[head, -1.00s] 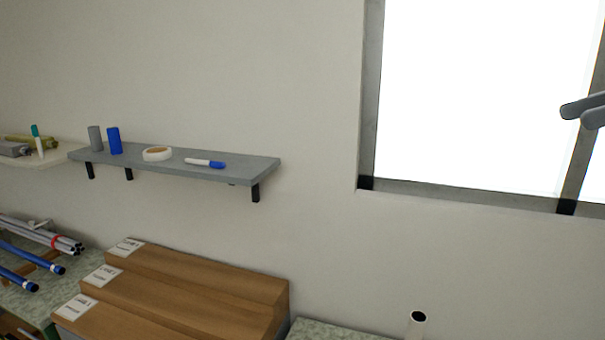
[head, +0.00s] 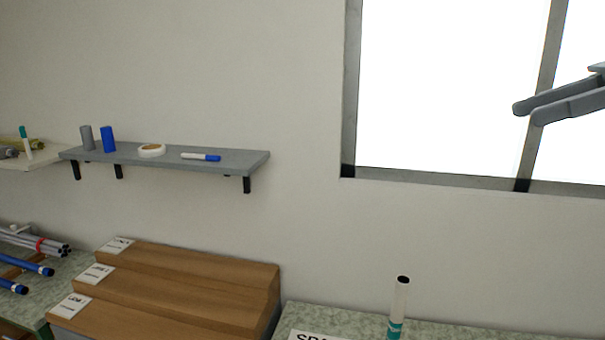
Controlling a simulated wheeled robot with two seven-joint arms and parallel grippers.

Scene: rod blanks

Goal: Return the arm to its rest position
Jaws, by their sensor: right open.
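My right gripper (head: 526,115) shows at the upper right of the head view, in front of the bright window. Its two grey fingers point left and stand apart, with nothing between them. It is high above the bench and well clear of the shelf and the wooden steps. My left gripper is not in the head view.
A grey wall shelf (head: 225,161) holds two cylinders, a tape roll and a marker. Stepped wooden blocks (head: 190,262) stand on the bench below. A white tube with a teal band (head: 399,300) stands upright at lower right. Blue-ended rods (head: 30,263) lie at left.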

